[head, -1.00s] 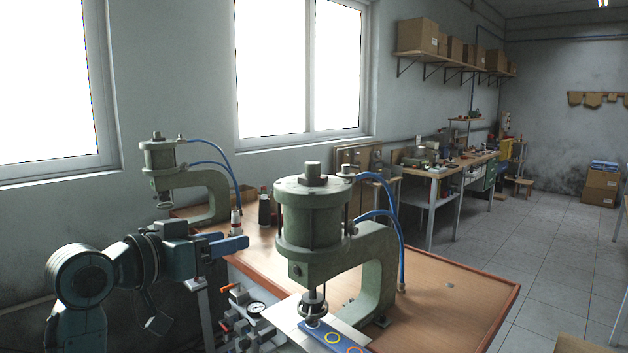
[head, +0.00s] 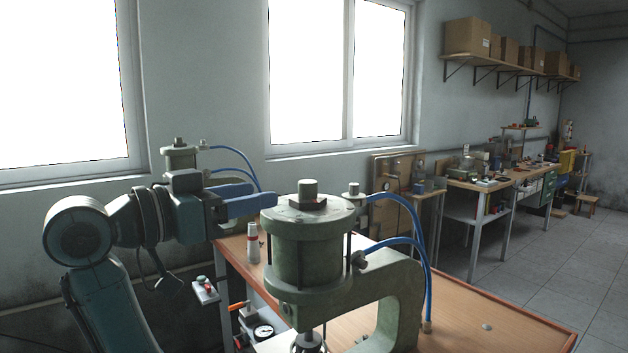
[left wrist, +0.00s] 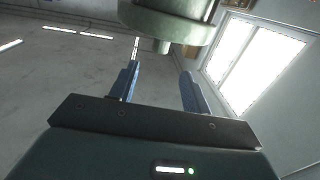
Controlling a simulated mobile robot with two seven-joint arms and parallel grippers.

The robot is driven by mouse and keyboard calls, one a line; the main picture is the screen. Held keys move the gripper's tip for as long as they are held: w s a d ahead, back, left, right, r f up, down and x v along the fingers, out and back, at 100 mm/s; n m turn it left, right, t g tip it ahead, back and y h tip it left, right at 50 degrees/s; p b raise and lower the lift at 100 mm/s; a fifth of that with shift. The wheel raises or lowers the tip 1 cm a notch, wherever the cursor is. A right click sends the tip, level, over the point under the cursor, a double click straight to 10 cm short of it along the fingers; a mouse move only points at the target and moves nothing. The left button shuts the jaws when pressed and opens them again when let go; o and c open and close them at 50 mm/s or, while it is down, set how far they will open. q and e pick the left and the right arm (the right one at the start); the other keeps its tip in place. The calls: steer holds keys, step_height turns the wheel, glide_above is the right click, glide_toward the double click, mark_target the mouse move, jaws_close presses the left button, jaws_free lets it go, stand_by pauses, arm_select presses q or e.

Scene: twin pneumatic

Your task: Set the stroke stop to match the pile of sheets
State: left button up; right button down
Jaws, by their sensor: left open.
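A green press (head: 308,258) with a fat cylinder and a curved arm stands on the near bench. A square-based stud (head: 308,192) sits on top of its cylinder. A round collar (head: 308,344) below the cylinder is cut off by the lower edge. The pile of sheets is not in view. My left gripper (head: 270,197) is just left of the cylinder's top, level with the stud. In the left wrist view its blue fingers (left wrist: 160,76) are apart and empty, with a green round body (left wrist: 175,22) beyond them. My right gripper is not in view.
A second green press (head: 182,160) stands behind my left gripper, partly hidden. Blue air hoses (head: 415,215) arch at the near press's right.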

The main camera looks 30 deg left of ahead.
mark_target(301, 186)
arm_select(q)
steer(key=p+x, duration=0.2)
steer(key=x, duration=0.8)
steer(key=shift+s, duration=0.1)
steer(key=shift+w+d, duration=0.2)
steer(key=shift+w, duration=0.4)
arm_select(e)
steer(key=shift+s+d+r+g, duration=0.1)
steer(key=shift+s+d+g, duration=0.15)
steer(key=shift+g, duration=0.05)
arm_select(q)
steer(key=shift+c, duration=0.5)
steer(key=c, duration=0.9)
steer(key=shift+f, duration=0.1)
